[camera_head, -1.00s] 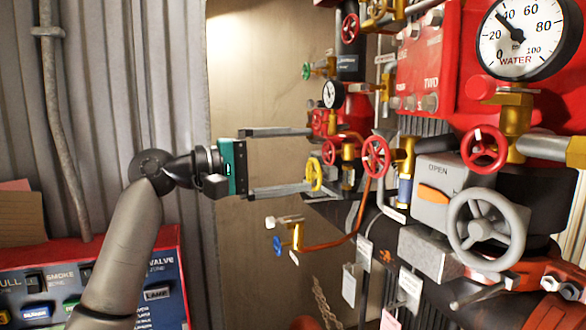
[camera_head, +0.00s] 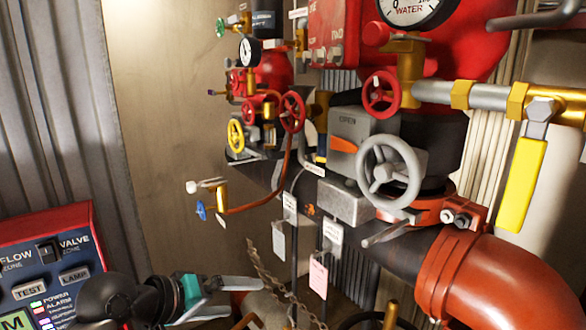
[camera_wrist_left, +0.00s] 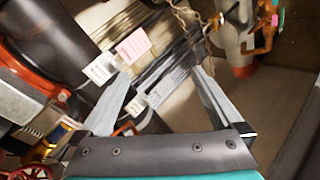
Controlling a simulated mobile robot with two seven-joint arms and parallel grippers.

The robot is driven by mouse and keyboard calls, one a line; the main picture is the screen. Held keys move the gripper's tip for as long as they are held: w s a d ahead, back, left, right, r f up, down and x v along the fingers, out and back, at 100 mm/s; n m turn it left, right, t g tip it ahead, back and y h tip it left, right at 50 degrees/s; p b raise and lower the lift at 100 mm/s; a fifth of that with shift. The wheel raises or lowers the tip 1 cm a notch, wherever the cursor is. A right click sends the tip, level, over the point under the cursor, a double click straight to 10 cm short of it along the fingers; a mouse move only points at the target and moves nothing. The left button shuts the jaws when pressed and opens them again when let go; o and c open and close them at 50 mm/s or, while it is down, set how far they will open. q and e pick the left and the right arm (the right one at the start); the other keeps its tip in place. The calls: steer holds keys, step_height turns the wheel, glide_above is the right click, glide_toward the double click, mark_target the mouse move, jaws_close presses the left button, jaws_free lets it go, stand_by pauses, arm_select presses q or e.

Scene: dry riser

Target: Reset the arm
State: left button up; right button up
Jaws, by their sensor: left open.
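My left gripper (camera_head: 245,297) is low in the head view, left of centre, with its teal body and two grey fingers showing. It is open and empty. In the left wrist view its two fingers (camera_wrist_left: 165,95) stand apart, with hanging tags and pipework beyond them. My left arm comes in from the bottom left, folded low in front of the control panel (camera_head: 55,255). My right gripper is in neither view.
A grey handwheel (camera_head: 388,175) and a red pipe elbow (camera_head: 500,280) stand at the right. Small valves, including a yellow wheel (camera_head: 235,135) and a blue one (camera_head: 201,210), sit mid-view. A yellow lever (camera_head: 522,185) hangs at far right. White and pink tags (camera_head: 318,278) hang below the pipe.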

arm_select(q)
steer(key=s+a+f+m+g+y, duration=0.1)
steer(key=s+f+m+g+y, duration=0.2)
steer(key=s+f, duration=1)
steer(key=s+a+f+m+g+y, duration=0.1)
steer(key=s+a+f+y, duration=0.1)
steer(key=s, duration=0.5)
steer(key=s+a+f+m+g+y, duration=0.1)
steer(key=s+a+f+y, duration=0.1)
steer(key=s, duration=0.4)
step_height(320, 180, down, 31)
steer(key=s+b, duration=0.1)
steer(key=b, duration=0.9)
steer(key=s+a+f+g+b, duration=0.1)
steer(key=s+f+b, duration=0.3)
steer(key=s+f, duration=0.4)
steer(key=s+a+f+g+b, duration=0.1)
steer(key=s+f+b, duration=0.4)
steer(key=f, duration=1.1)
steer(key=s+a, duration=0.1)
steer(key=s, duration=0.2)
steer(key=shift+m+y, duration=0.3)
steer(key=shift+m, duration=0.1)
